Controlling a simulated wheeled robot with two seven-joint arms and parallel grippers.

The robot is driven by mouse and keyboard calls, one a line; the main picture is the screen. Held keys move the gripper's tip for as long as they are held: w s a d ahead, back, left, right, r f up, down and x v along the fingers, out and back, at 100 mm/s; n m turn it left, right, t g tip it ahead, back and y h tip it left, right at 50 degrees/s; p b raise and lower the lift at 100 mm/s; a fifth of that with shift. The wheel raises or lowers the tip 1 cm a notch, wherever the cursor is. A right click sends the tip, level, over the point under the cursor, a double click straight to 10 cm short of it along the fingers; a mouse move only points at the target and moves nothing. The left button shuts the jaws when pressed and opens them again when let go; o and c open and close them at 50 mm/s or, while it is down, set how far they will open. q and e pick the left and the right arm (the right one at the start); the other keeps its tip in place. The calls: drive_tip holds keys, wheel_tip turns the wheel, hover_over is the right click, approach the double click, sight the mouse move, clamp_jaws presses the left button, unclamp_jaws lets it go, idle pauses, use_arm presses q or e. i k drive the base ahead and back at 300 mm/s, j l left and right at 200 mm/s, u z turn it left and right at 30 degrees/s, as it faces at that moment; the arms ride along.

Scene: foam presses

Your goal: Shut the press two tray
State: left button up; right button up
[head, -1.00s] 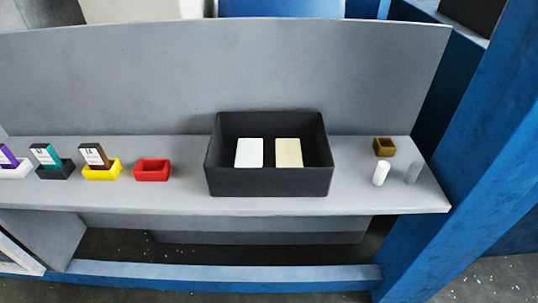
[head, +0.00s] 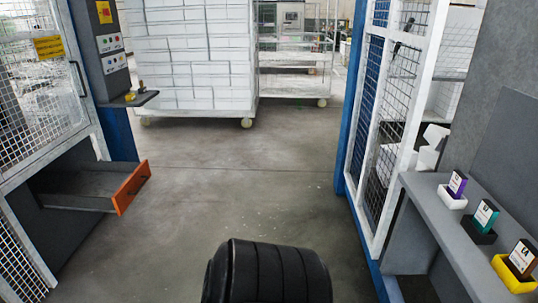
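A grey tray with an orange front (head: 132,188) sticks out of the lower part of the machine on the left in the head view. It is pulled open, low over the floor. No number that marks it as press two can be read. A black ribbed rounded part at the bottom middle looks like part of my own body. Neither of my grippers shows in the head view.
A control panel (head: 108,45) and small shelf (head: 135,99) stand above the tray. A cart of white blocks (head: 195,60) is at the back. A grey shelf (head: 440,220) with coloured holders and a mesh door (head: 390,130) are on the right. The middle floor (head: 235,190) is clear.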

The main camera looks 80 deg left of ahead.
sight(103, 186)
drive_tip(key=u, duration=3.65)
drive_tip(key=i+u, duration=0.2)
